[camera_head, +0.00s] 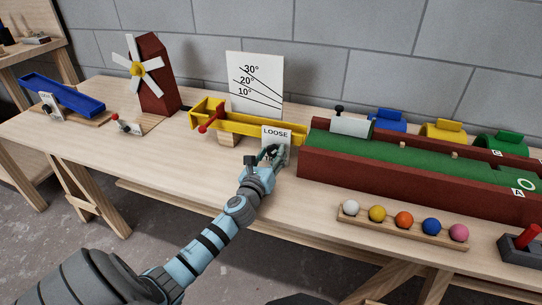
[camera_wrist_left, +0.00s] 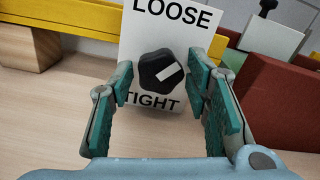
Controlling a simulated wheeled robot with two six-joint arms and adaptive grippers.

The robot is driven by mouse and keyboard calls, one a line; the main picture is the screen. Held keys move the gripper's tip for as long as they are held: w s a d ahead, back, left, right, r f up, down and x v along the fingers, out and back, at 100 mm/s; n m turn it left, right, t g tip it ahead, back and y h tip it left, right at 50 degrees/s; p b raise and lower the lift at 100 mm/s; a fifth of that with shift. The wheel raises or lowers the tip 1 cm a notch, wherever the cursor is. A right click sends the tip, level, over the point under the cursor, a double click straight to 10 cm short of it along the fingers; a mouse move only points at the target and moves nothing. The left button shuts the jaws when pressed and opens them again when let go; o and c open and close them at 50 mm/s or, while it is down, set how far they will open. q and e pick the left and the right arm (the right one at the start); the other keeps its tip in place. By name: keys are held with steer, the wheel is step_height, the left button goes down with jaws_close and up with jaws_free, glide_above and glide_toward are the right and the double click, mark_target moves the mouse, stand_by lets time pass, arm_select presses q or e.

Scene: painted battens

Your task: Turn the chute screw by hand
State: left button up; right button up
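The chute screw is a black lobed knob (camera_wrist_left: 160,72) with a white bar mark, on a white plate (camera_wrist_left: 190,18) reading LOOSE above and TIGHT below. The bar slants right and slightly up. My left gripper (camera_wrist_left: 167,88) is open, its teal-padded fingers to either side of the knob with gaps visible. I cannot tell how far short of the knob the tips are. In the head view my left gripper (camera_head: 270,154) is at the LOOSE plate (camera_head: 276,133), hiding the knob, in front of the yellow chute (camera_head: 257,124). My right gripper is out of view.
An angle card (camera_head: 256,84) stands behind the chute. A red-walled green lane (camera_head: 400,157) lies close to the right. A rack of coloured balls (camera_head: 404,229) is near the front edge. A windmill (camera_head: 152,75) and a blue chute (camera_head: 62,95) are left.

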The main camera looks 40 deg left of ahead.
arm_select(q)
steer(key=c, duration=0.7)
